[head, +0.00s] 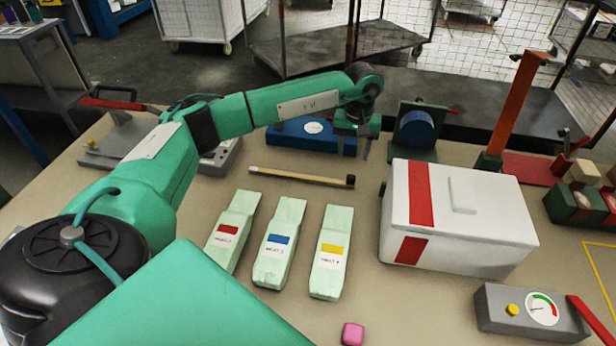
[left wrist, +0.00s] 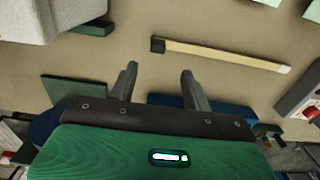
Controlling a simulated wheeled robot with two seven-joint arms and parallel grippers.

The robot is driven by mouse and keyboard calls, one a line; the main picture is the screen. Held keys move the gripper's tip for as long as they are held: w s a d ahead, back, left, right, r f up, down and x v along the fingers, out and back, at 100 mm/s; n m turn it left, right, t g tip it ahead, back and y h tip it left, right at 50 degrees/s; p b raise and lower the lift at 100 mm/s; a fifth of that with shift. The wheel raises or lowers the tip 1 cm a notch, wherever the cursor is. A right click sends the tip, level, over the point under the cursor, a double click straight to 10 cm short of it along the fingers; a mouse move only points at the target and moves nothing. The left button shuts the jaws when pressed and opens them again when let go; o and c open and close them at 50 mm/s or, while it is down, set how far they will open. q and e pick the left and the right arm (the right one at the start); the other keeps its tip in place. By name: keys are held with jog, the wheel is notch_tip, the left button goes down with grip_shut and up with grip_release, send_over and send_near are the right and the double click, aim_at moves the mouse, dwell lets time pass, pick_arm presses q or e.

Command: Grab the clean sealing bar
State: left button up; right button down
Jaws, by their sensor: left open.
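A thin pale wooden bar (head: 295,175), which looks like the sealing bar, lies flat on the table. Its right end is dark and its left end is whitish. It also shows in the left wrist view (left wrist: 225,54), dark end at the left. My left gripper (head: 352,155) is open and empty, above the table just behind the bar's dark end. In the left wrist view its two fingers (left wrist: 159,72) point toward the bar, apart from it, with bare table between them. I cannot tell from these frames whether the bar is clean. My right gripper is not in view.
Three pale green packs (head: 280,243) with red, blue and yellow labels lie in front of the bar. A white box (head: 455,247) with red stripes stands right. A blue block (head: 300,138) and a blue roller on a green stand (head: 418,131) flank the gripper. A pink cube (head: 352,334) lies in front.

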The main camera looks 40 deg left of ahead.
pick_arm(q)
send_over(351, 176)
notch_tip(351, 176, down, 4)
jog(key=shift+a+f+p, duration=0.1)
jog(key=shift+a+p, duration=0.05)
jog(key=shift+p, duration=0.25)
jog(key=shift+f, duration=0.2)
jog(key=f+p, duration=0.1)
jog(key=f, duration=0.2)
jog(key=f+p, duration=0.1)
jog(key=shift+d+f+p, duration=0.15)
jog(key=shift+d+p, duration=0.1)
jog(key=shift+p, duration=0.1)
jog(key=shift+f, duration=0.25)
grip_shut()
jog(key=shift+r, duration=0.1)
